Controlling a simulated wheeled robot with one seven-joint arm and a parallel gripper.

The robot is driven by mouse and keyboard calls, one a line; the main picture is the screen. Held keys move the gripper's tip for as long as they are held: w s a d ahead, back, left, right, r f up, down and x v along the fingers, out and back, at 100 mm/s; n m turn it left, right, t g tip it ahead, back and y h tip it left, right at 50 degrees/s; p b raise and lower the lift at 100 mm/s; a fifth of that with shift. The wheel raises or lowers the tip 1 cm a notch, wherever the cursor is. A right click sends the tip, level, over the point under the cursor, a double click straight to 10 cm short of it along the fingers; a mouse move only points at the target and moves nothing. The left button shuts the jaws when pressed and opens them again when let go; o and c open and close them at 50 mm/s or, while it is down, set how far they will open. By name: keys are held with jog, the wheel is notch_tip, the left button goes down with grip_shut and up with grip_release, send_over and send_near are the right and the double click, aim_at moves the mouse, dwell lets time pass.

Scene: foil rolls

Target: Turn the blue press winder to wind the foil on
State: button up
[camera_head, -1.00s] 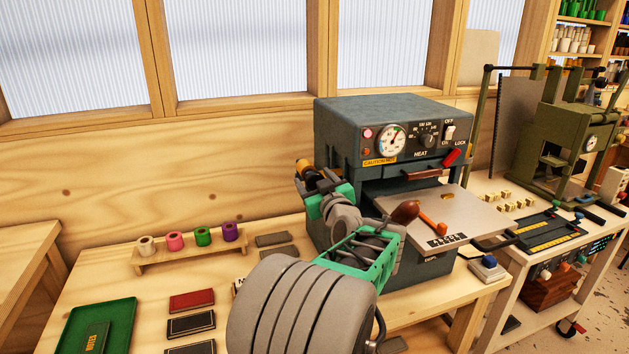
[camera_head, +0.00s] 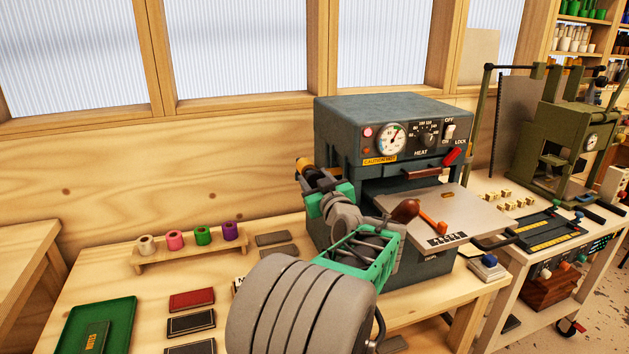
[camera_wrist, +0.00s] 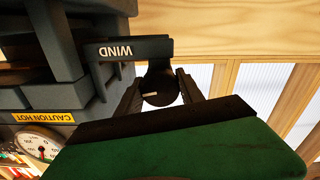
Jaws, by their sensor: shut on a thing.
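The blue-grey press (camera_head: 385,112) stands on the wooden bench, with a dial, a heat knob and a switch on its front. My gripper (camera_head: 313,176) is at the press's left side. In the wrist view my gripper (camera_wrist: 158,86) is shut on the dark winder knob (camera_wrist: 156,97), one finger on each side. The knob has a short pale mark on its face. A dark bracket marked WIND (camera_wrist: 122,49) is right beside it. A yellow-orange roll-like piece (camera_head: 303,166) shows by the gripper in the head view. My arm hides much of the press's left side.
A wooden rack (camera_head: 190,250) holds several coloured foil rolls at the left. A green tray (camera_head: 128,318) and several dark and red covers lie in front. The press's flat plate (camera_head: 470,212) juts out to the right of my arm. A green press stands farther right.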

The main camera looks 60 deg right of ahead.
jog(key=m+b, duration=0.1)
jog(key=m, duration=0.3)
jog(key=shift+f+b, duration=0.1)
jog(key=shift+b, duration=0.3)
jog(key=shift+m, duration=2.2)
jog(key=o, duration=1.4)
